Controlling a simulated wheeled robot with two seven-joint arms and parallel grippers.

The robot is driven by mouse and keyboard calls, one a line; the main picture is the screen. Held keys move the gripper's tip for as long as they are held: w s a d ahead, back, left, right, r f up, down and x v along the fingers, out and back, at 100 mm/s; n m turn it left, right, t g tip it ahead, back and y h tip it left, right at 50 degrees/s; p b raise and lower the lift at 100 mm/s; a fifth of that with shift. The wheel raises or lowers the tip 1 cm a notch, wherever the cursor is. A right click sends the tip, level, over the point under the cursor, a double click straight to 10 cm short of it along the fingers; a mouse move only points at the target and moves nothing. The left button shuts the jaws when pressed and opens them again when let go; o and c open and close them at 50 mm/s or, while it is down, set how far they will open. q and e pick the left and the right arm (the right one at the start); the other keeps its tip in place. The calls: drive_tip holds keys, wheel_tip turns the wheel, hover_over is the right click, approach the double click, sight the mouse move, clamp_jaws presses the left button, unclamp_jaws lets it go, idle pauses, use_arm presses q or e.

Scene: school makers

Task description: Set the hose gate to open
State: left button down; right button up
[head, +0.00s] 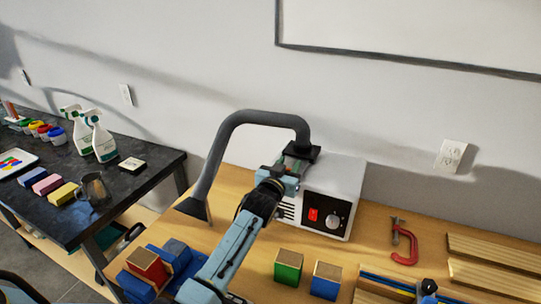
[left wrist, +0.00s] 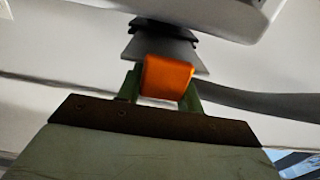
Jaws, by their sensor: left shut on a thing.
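The hose gate is at the foot of a grey hose (head: 240,117), where the hose meets the white fume extractor box (head: 345,180). The gate's dark collar (head: 303,152) shows just past my gripper in the head view. My left gripper (head: 294,168) is at the gate, over the box's left side. In the left wrist view its two green fingers are shut on the gate's orange tab (left wrist: 167,76). A grey flared part stands right behind the tab. In the head view my gripper hides the tab, so the gate's setting cannot be told. My right gripper is out of view.
The box front has a red switch (head: 313,214) and a knob (head: 333,221). A green block (head: 288,267) and a blue block (head: 326,281) stand in front. A red clamp (head: 405,248) and wood strips (head: 495,262) lie right.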

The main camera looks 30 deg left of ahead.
use_arm(q)
drive_tip(key=shift+s, duration=0.15)
drive_tip(key=c, duration=0.9)
unclamp_jaws()
drive_tip(key=s, duration=0.9)
drive_tip(key=s+d, duration=0.1)
drive_tip(key=s, duration=0.3)
drive_tip(key=shift+s, duration=0.15)
